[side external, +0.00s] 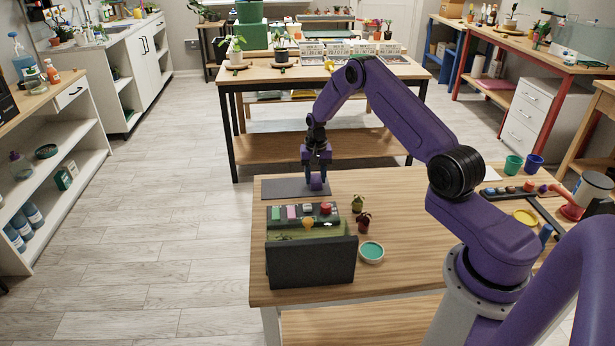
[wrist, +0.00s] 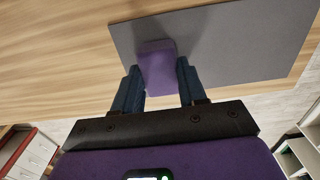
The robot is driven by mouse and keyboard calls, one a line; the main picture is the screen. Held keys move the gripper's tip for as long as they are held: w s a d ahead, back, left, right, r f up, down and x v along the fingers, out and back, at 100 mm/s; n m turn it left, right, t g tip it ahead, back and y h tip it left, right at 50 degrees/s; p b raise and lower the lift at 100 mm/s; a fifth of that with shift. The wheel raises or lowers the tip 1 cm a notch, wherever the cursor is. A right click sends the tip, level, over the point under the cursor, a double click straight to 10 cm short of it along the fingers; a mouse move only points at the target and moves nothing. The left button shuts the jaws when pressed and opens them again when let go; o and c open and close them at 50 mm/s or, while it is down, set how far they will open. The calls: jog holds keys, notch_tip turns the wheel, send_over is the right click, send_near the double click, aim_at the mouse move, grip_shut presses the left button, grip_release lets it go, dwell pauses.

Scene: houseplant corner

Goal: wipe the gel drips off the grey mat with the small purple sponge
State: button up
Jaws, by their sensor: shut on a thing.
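My gripper (side external: 316,166) points down over the right part of the grey mat (side external: 283,188) in the side view. It is shut on the small purple sponge (side external: 316,183). In the wrist view the sponge (wrist: 157,62) sits between the two dark fingers of my gripper (wrist: 158,82), near the left edge of the mat (wrist: 240,45). I cannot tell for sure whether the sponge's underside touches the mat. No gel drips can be made out on the visible mat; the sponge and fingers hide part of it.
A black open case (side external: 312,262) with small coloured items along its top stands just in front of the mat.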

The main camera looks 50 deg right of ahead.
jog(key=shift+s+d, duration=0.35)
jog(key=shift+s, duration=0.05)
jog(key=shift+s+d+r, duration=0.1)
jog(key=shift+r, duration=4)
